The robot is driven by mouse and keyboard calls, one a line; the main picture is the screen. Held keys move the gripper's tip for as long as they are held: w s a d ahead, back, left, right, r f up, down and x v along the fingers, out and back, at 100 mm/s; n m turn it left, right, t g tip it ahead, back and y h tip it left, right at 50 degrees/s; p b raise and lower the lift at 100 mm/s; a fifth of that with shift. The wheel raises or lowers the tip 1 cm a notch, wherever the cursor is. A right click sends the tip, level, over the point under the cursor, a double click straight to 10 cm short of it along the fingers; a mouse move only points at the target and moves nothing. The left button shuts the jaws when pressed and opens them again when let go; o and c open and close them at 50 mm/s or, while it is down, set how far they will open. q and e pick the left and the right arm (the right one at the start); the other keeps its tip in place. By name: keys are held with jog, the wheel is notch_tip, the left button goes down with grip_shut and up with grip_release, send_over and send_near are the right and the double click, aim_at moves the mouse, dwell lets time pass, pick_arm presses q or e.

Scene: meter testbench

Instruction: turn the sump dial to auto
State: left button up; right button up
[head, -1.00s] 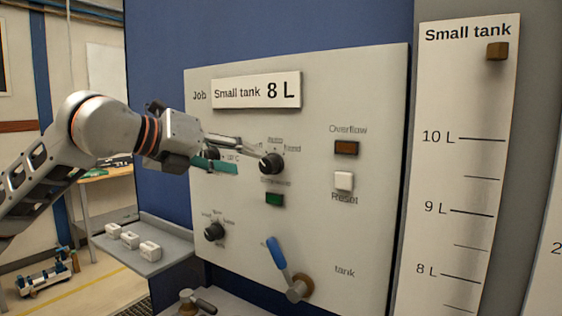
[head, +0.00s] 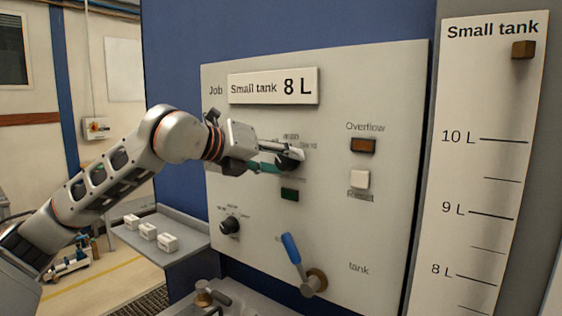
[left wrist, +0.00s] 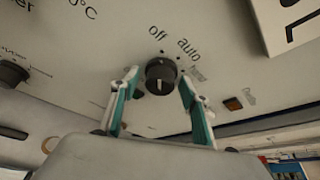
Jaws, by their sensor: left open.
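A black dial (head: 294,162) is on the light control panel, partly covered by my left gripper in the head view. The left wrist view shows the dial (left wrist: 161,73) with "off" and "auto" printed beside it and a third, blurred label. A pale mark shows on the dial's face; I cannot tell which label it points to. My left gripper (head: 285,155) is open, its fingertips (left wrist: 160,82) on either side of the dial. I cannot tell whether they touch it. My right gripper is not in view.
Another black dial (head: 230,226) sits lower left on the panel (head: 385,225). A dark green button (head: 290,194) is just below the gripper. An amber light (head: 363,145), a white reset button (head: 360,179) and a blue-handled valve (head: 291,248) are nearby. White blocks stand on a grey shelf (head: 178,262).

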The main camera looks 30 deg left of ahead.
pick_arm(q)
jog(key=c, duration=1)
jog(key=shift+c, duration=0.5)
jog(key=shift+r+m+y+p, duration=0.15)
jog(key=shift+m+y+p, duration=0.4)
jog(key=shift+m, duration=0.25)
jog(key=shift+d+m+y+p, duration=0.1)
jog(key=shift+m+y+p, duration=0.2)
jog(key=shift+m+y, duration=0.75)
jog(key=shift+m, duration=0.55)
jog(key=shift+m+y, duration=0.4)
jog(key=shift+m, duration=0.1)
